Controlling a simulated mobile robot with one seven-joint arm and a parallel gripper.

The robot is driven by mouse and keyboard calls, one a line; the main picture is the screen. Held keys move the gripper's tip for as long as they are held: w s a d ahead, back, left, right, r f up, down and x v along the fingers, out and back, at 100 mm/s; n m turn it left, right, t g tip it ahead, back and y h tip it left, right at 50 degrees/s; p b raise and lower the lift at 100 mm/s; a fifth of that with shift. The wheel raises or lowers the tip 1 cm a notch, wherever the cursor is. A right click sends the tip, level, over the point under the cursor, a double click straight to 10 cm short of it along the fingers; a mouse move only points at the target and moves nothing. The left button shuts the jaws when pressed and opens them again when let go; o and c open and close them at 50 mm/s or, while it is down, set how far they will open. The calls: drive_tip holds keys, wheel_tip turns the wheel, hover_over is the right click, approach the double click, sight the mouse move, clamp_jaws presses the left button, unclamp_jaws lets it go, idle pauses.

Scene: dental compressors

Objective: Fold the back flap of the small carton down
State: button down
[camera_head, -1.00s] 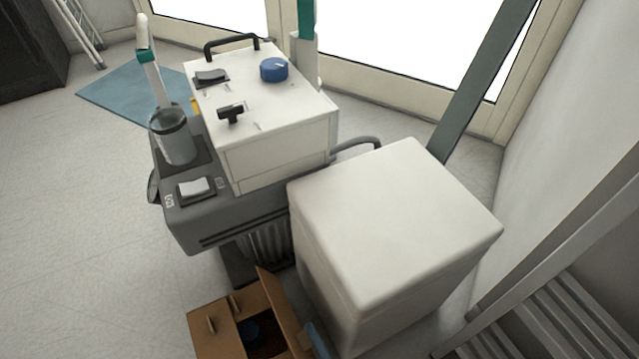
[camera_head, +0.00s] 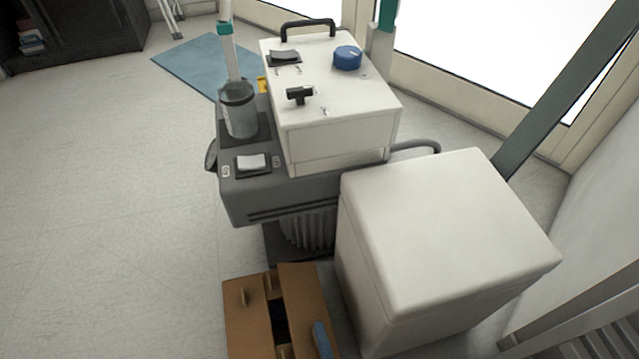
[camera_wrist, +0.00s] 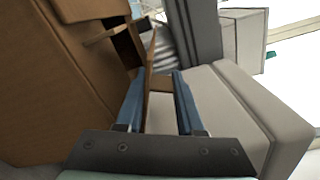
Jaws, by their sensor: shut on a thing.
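The small brown carton (camera_head: 248,318) stands on the floor at the bottom of the head view, cut off by the frame edge. Its right-hand flap (camera_head: 305,300) shows its broad face and leans over part of the dark opening (camera_head: 279,322). My gripper's blue finger (camera_head: 322,338) lies against this flap. In the wrist view my gripper (camera_wrist: 160,82) has its two blue fingers on either side of a thin cardboard flap (camera_wrist: 155,105) and is shut on it. The carton body (camera_wrist: 50,80) fills the left of the wrist view. The carton's near end is hidden.
A large white box (camera_head: 440,240) stands close to the carton's right. Behind is a grey unit (camera_head: 290,195) with a white cabinet (camera_head: 335,110) on top. Open floor (camera_head: 120,220) lies to the left. A grey slatted thing (camera_head: 590,335) is at the lower right.

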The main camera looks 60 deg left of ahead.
idle(0.5)
drive_tip(key=c, duration=0.6)
unclamp_jaws()
drive_tip(key=shift+f, duration=0.1)
drive_tip(key=shift+s, duration=0.1)
